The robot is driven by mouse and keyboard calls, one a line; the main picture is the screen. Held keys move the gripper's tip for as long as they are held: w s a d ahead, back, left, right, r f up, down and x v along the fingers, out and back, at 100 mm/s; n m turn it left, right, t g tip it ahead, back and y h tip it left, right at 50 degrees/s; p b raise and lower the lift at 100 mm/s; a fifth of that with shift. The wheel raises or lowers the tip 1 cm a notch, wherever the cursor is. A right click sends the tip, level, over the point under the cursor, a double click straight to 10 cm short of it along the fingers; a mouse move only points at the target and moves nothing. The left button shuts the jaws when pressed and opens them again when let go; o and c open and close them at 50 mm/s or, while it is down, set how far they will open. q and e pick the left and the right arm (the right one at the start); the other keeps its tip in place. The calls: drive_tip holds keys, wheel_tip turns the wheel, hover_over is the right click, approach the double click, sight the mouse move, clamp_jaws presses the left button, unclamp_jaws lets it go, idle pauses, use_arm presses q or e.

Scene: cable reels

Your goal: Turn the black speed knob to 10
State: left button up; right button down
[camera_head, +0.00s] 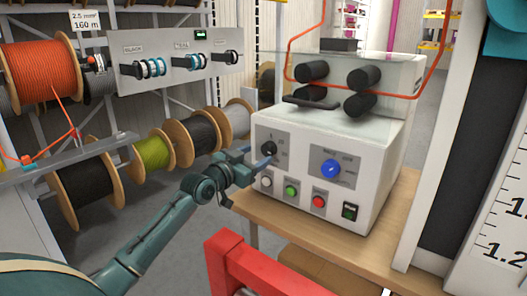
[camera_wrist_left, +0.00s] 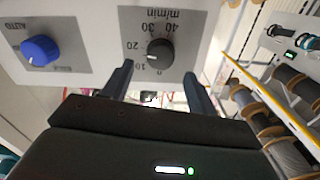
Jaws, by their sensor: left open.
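The black speed knob (camera_head: 268,149) is on the left of the white machine's front panel. In the left wrist view the knob (camera_wrist_left: 160,51) sits on a grey plate with a 0 to 40 m/min scale. A small white mark shows on its lower left, towards the 10; its exact setting is hard to tell. My left gripper (camera_head: 257,158) is at the panel by the knob. In the left wrist view the left gripper (camera_wrist_left: 159,70) is open, its fingers apart on either side below the knob, with no visible grip on it. My right gripper is not in view.
A blue knob (camera_head: 331,169) is right of the black one. White, green (camera_head: 291,191) and red (camera_head: 319,202) buttons and a dark green switch (camera_head: 350,211) sit below. The machine (camera_head: 378,150) stands on a wooden table (camera_head: 400,215). Cable reels (camera_head: 90,190) hang at left.

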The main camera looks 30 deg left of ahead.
sight(266, 150)
use_arm(q)
drive_tip(key=shift+w+d, duration=0.2)
drive_tip(key=shift+w, duration=2)
drive_tip(key=c, duration=1)
